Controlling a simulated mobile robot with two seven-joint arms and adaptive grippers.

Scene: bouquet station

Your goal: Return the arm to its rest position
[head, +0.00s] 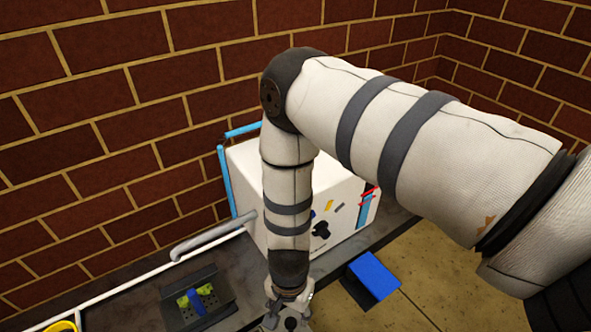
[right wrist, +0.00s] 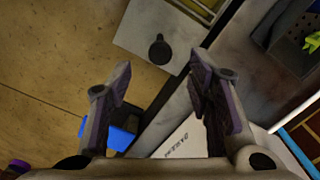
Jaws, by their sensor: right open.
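My right arm (head: 430,140) comes in from the right in the head view, bends at a dark joint and hangs down to the counter's front edge. My right gripper (head: 289,304) is at the bottom of the head view, in front of the white box (head: 340,198). In the right wrist view its two fingers (right wrist: 160,72) stand wide apart with nothing between them. The floor and a grey panel with a black knob (right wrist: 158,50) show beyond them. My left gripper is in neither view.
A dark tray (head: 177,318) with blue and yellow-green items is on the counter, left of the gripper. A blue object (head: 375,276) is at the counter's front, to the right. A grey pipe (head: 212,238) and a yellow rim (head: 62,326) are further left. Brick walls stand behind.

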